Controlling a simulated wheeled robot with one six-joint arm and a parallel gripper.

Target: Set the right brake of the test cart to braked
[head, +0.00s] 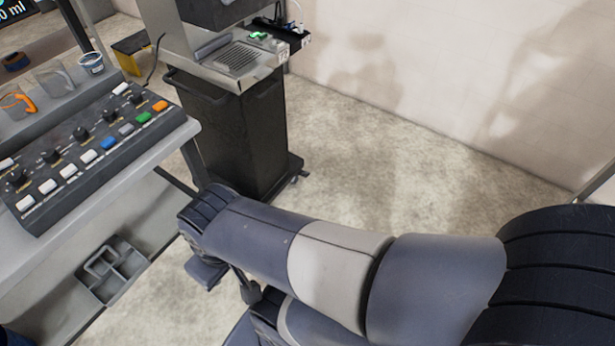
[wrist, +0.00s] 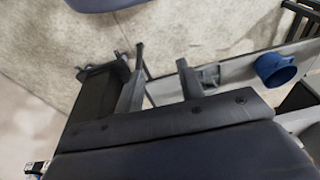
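The test cart (head: 240,135) is a dark cabinet with a metal machine top, standing behind the grey counter's right end. One caster (head: 297,178) shows at the right of its base. No brake lever or its setting can be made out; the base's near left is hidden by my arm. In the wrist view the cart (wrist: 97,100) seems to appear inverted at the left, partly covered by my gripper's body. My gripper (wrist: 160,68) is open, with nothing between its fingers.
A grey counter (head: 180,150) with a button panel (head: 85,150) stands at the left. The floor right of the cart is clear up to the pale wall (head: 430,75). A blue cup (wrist: 273,70) shows in the wrist view.

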